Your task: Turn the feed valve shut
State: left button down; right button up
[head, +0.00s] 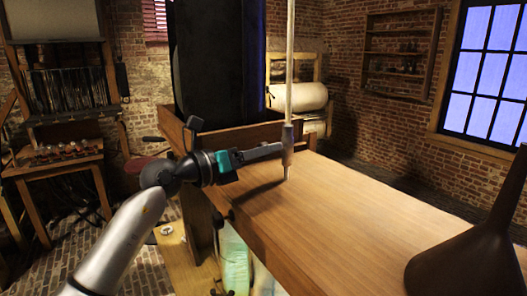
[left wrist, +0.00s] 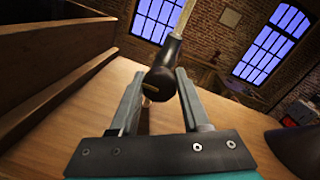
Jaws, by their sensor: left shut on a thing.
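A pale upright tube (head: 290,60) comes down over the wooden bench and ends in a dark grey fitting (head: 288,133) with a thin light tip below. In the left wrist view the fitting (left wrist: 162,75) is dark and rounded, with a small brass-coloured mark. I cannot tell whether it is the feed valve or which way it is turned. My left gripper (head: 284,148) reaches in from the left and is shut on this fitting, with one finger on either side. The fitting stands nearly upright, just above or touching the bench. My right gripper is not in view.
The wooden bench top (head: 350,215) is clear in the middle. A dark brown funnel-shaped thing (head: 470,258) stands at its near right. A tall dark block (head: 208,60) in a wooden box stands behind. Glassy jars (head: 235,260) show below the bench's left edge.

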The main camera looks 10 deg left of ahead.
pick_arm(q)
jog(key=m+b, duration=0.2)
jog(key=shift+f+b, duration=0.15)
jog(key=shift+b, duration=0.15)
jog(key=m+h+b, duration=0.1)
jog(key=m+b, duration=0.9)
jog(key=shift+m+b, duration=0.4)
jog(key=m+b, duration=0.2)
jog(key=shift+m, duration=0.3)
jog(key=shift+m+h+b, duration=0.4)
jog(key=shift+m+b, duration=0.6)
jog(key=shift+m, duration=0.7)
jog(key=shift+r, duration=0.2)
jog(key=shift+c, duration=1.9)
grip_release()
